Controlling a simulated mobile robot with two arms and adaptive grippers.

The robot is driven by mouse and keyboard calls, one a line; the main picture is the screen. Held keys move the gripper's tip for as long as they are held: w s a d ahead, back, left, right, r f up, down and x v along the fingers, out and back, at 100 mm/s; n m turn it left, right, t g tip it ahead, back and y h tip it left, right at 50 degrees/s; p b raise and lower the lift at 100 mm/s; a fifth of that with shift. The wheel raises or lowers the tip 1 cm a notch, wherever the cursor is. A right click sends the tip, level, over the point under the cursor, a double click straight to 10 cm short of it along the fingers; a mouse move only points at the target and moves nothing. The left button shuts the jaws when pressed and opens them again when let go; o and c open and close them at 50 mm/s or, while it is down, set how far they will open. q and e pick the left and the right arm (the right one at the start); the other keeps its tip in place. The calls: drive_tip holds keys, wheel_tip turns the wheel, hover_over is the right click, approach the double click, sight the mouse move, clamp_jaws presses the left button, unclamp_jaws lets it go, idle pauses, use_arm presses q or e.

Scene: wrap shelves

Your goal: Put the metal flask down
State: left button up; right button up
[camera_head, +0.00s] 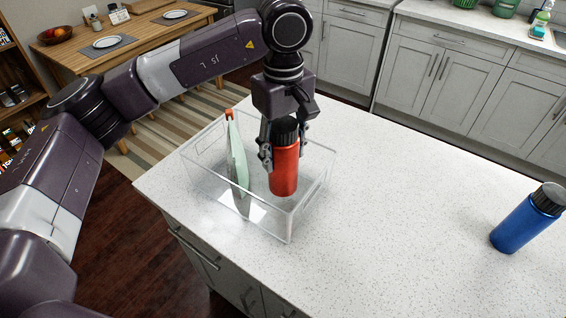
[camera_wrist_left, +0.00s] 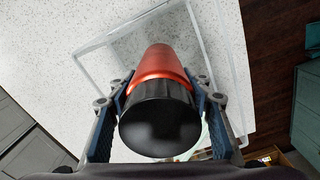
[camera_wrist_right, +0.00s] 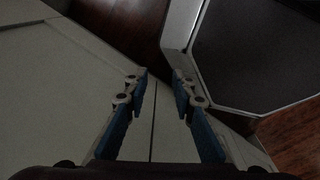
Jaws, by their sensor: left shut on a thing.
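My left gripper (camera_head: 284,148) is shut on a red metal flask (camera_head: 284,176) with a black cap, gripping it near the cap. The flask is upright within the outline of a clear plastic bin (camera_head: 309,203), on its right side; I cannot tell if its base touches the bin floor. In the left wrist view the flask (camera_wrist_left: 163,62) points away from me, cap nearest, between both fingers. A blue flask (camera_head: 521,222) with a black cap stands on the white counter at the right. My right gripper (camera_wrist_right: 159,78) is open and empty, beside grey cabinet fronts.
A thin pale green item (camera_head: 238,160) with an orange-red top stands in the bin, left of the red flask. The white counter (camera_head: 410,190) is clear between bin and blue flask. A wooden table (camera_head: 90,62) with plates stands behind left; grey cabinets (camera_head: 440,75) line the back.

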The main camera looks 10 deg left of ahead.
sight(283, 167)
use_arm(q)
wheel_tip(283, 167, down, 4)
drive_tip(key=shift+r+p, duration=0.1)
drive_tip(key=shift+p, duration=0.4)
drive_tip(key=shift+f, duration=0.3)
drive_tip(key=shift+f, duration=0.1)
drive_tip(key=shift+f+b, duration=0.15)
drive_tip(key=shift+b, duration=0.15)
drive_tip(key=o, duration=1.4)
drive_tip(key=shift+r, duration=0.2)
